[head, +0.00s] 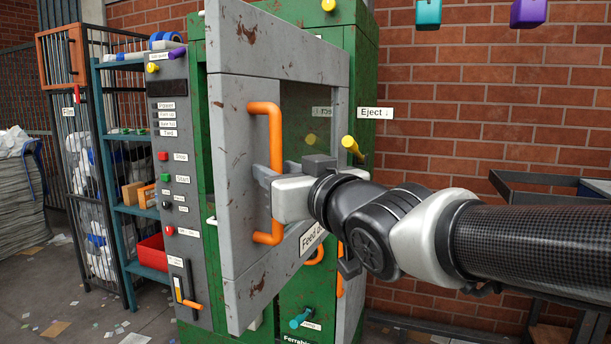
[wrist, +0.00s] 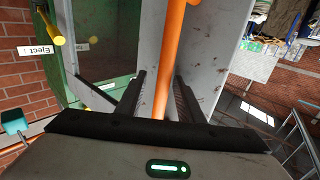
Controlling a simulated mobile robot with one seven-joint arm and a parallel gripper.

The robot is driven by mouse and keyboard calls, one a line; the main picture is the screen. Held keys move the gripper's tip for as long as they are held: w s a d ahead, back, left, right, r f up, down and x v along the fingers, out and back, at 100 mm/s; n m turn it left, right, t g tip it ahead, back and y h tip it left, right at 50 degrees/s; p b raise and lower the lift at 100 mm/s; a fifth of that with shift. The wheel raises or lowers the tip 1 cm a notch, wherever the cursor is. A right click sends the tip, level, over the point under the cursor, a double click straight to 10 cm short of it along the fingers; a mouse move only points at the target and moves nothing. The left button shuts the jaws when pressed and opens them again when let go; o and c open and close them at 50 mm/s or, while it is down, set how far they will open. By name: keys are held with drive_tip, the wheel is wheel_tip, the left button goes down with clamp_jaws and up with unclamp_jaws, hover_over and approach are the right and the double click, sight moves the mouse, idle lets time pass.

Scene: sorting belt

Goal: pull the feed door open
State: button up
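The feed door (head: 241,285) is a scuffed grey frame with a window, on a green cabinet (head: 365,65). It stands swung partly open, its left edge out toward me. Its orange handle (head: 275,150) is a vertical bar on the left part of the door. My gripper (head: 268,185) is at the middle of this handle. In the wrist view, the orange handle (wrist: 171,60) runs between the two dark fingers of my gripper (wrist: 160,85). Whether the fingers press on the bar is not clear. The part of the handle nearest the palm is hidden.
A control panel (head: 172,240) with buttons and a lever stands left of the door. Beyond it are a blue shelf (head: 130,210) with a red bin (head: 153,252) and a wire cage (head: 84,190). A yellow knob (head: 350,144) juts out near the Eject label (head: 376,113). A brick wall is behind.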

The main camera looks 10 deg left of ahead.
drive_tip(key=p+v, duration=0.1)
drive_tip(key=v, duration=1.6)
drive_tip(key=shift+d+p, duration=0.2)
drive_tip(key=shift+p, duration=0.1)
drive_tip(key=w+d+f+m+g+h, duration=0.2)
drive_tip(key=d+f+m+h, duration=0.2)
drive_tip(key=d+f+h, duration=0.5)
drive_tip(key=s+d+f+m+g+h, duration=0.1)
drive_tip(key=s+d+f+m+g, duration=0.2)
drive_tip(key=f, duration=0.4)
drive_tip(key=s+d+f+g+h, duration=0.1)
drive_tip(key=s+d+f+g, duration=0.25)
drive_tip(key=f, duration=0.25)
wheel_tip(320, 180, up, 19)
drive_tip(key=a+p, duration=0.1)
drive_tip(key=p, duration=1.8)
drive_tip(key=shift+s+f, duration=0.2)
drive_tip(key=shift+s, duration=0.2)
drive_tip(key=shift+g, duration=0.25)
